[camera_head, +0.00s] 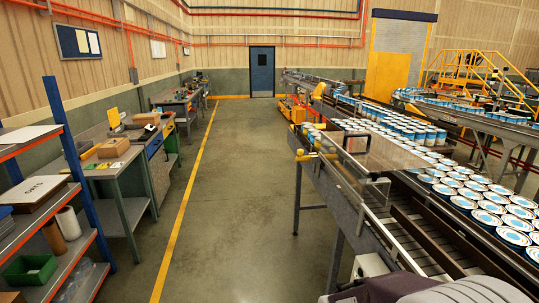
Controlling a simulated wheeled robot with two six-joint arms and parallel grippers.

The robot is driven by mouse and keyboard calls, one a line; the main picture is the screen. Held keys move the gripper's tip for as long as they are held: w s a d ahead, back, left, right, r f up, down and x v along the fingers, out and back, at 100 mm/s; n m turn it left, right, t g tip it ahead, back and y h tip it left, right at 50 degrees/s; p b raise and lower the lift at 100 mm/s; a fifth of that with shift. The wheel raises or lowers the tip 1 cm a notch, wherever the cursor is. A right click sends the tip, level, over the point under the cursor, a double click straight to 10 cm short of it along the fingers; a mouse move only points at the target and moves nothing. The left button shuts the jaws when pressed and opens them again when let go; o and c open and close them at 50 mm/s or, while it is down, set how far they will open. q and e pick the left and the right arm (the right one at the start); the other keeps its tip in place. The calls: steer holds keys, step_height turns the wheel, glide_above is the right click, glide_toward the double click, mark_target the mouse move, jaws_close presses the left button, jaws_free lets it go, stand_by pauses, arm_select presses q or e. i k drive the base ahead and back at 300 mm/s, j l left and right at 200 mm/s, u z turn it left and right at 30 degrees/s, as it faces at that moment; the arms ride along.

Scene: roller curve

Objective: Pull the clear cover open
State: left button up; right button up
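The clear cover (383,153) is a see-through panel on the near side of the conveyor, right of the middle of the head view. Its see-through surface makes its exact edges and angle hard to tell. Neither of my grippers shows in this view, and I see nothing touching the cover.
The conveyor frame (345,190) runs along the right side. A blue and orange shelf rack (75,180) and workbenches (112,170) line the left. The concrete floor (235,200) between them is clear, with a yellow line along it. A blue door (262,70) is at the far end.

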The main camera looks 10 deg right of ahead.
mark_target(374, 150)
steer(key=i, duration=0.85)
steer(key=i+j, duration=0.1)
steer(key=i, duration=0.7)
steer(key=i+l+z, duration=0.1)
steer(key=i+z, duration=0.45)
steer(key=z, duration=0.3)
steer(key=i+j+z, duration=0.1)
steer(key=i+z, duration=0.15)
steer(key=z, duration=0.15)
steer(key=i+j+z, duration=0.2)
steer(key=z, duration=0.25)
steer(key=i+j, duration=0.05)
steer(key=i, duration=0.05)
